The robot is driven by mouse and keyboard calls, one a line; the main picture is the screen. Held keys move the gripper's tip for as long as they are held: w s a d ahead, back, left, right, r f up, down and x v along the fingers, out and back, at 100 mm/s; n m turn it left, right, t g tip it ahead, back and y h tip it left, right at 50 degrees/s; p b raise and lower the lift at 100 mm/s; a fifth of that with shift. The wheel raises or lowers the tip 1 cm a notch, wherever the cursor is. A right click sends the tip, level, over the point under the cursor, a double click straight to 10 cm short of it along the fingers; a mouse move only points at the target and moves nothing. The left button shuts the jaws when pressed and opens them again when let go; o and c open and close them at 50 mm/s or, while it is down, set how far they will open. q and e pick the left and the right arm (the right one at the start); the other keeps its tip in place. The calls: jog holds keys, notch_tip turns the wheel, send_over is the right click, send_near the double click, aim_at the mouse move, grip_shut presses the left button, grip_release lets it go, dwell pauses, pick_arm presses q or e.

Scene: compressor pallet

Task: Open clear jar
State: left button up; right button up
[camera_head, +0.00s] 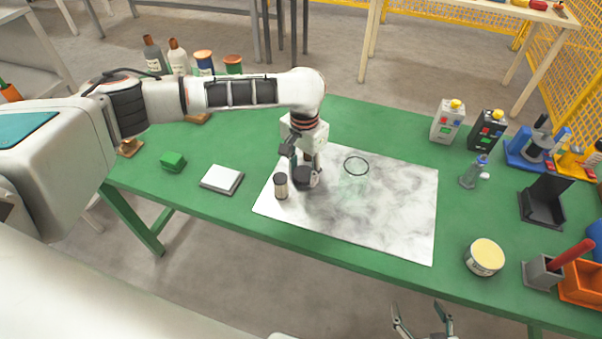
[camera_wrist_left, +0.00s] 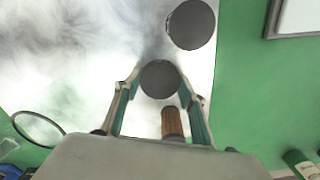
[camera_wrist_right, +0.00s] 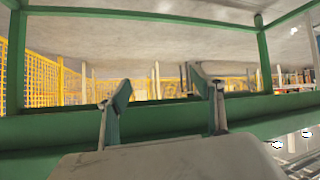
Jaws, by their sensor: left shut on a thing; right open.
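My left gripper (camera_head: 304,172) points down over the marbled mat and is shut on a dark round-topped object. In the left wrist view its dark disc (camera_wrist_left: 160,79) sits between the fingertips; its lower part is hidden. A small jar with a dark lid (camera_head: 280,186) stands just left of it; its dark top (camera_wrist_left: 190,25) also shows in the left wrist view. A thin dark ring (camera_head: 356,166) with a faint see-through body below it, perhaps a clear jar, is right of the gripper. My right gripper (camera_head: 424,318) is open and empty, off the table's front edge.
The marbled mat (camera_head: 400,205) is bare on its right. A brown ribbed cylinder (camera_wrist_left: 172,122) shows between the left fingers. A cream-lidded tub (camera_head: 485,256), spray bottle (camera_head: 474,172) and bins stand right. A grey-white slab (camera_head: 222,179) and green block (camera_head: 173,161) lie left.

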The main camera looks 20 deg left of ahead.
pick_arm(q)
jog(key=shift+r, duration=0.1)
jog(key=shift+d+r+p, duration=0.1)
jog(key=shift+d+p, duration=0.05)
jog(key=shift+p, duration=1)
jog(key=o, duration=1.2)
jog(key=shift+w+f, duration=0.1)
jog(key=shift+f, duration=0.1)
jog(key=shift+o, duration=0.2)
pick_arm(e)
jog(key=shift+s+d+r+h, duration=0.1)
jog(key=shift+d+r+h, duration=0.05)
jog(key=shift+d, duration=0.3)
jog(key=shift+s+d+r+h, duration=0.1)
jog(key=shift+d+r+h, duration=0.05)
jog(key=shift+d, duration=0.3)
pick_arm(q)
jog(key=shift+b, duration=0.35)
pick_arm(e)
jog(key=shift+a+f, duration=0.1)
